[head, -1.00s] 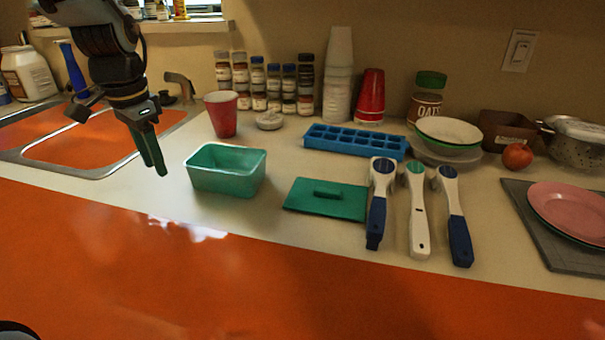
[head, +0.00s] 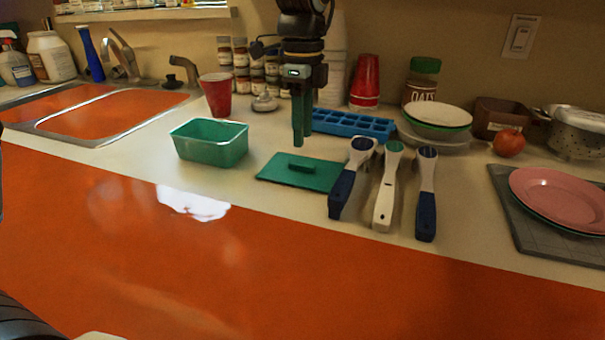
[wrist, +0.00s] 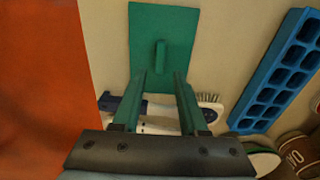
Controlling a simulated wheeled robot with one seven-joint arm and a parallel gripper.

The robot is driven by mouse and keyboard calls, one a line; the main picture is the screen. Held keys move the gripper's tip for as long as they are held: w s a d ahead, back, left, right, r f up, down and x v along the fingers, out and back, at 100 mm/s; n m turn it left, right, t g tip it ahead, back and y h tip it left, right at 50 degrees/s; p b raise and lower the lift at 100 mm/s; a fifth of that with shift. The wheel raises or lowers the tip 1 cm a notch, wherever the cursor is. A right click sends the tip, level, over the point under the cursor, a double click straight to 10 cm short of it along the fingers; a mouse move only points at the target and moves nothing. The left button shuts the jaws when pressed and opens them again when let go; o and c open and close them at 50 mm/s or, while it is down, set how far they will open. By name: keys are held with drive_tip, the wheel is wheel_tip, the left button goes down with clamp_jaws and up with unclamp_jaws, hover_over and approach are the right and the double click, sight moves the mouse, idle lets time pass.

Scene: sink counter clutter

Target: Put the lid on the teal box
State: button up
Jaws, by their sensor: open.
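The teal box (head: 210,150) stands open on the counter, left of centre in the head view. Its flat green lid (head: 272,170), with a raised bar handle (head: 302,164), lies on the counter to the right of the box. The lid (wrist: 150,24) and its handle (wrist: 160,55) also show in the wrist view. My gripper (head: 302,143) is pointing down above the lid area, open and empty. In the wrist view its fingers (wrist: 157,78) are apart, with the handle beyond the tips and not touching them.
Three brushes with blue or white handles (head: 386,200) lie just right of the lid. A blue ice tray (head: 352,123) is behind it. A red cup (head: 217,95) stands behind the box. A grey board with pink plates (head: 560,195) is at right.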

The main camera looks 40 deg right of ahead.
sight(302, 163)
wheel_tip(302, 163, down, 6)
drive_tip(key=b, duration=0.3)
drive_tip(key=shift+w, duration=0.1)
drive_tip(key=shift+c, duration=0.7)
clamp_jaws()
drive_tip(key=shift+r, duration=0.1)
wheel_tip(302, 163, up, 6)
drive_tip(key=p, duration=0.5)
drive_tip(key=shift+a, duration=0.1)
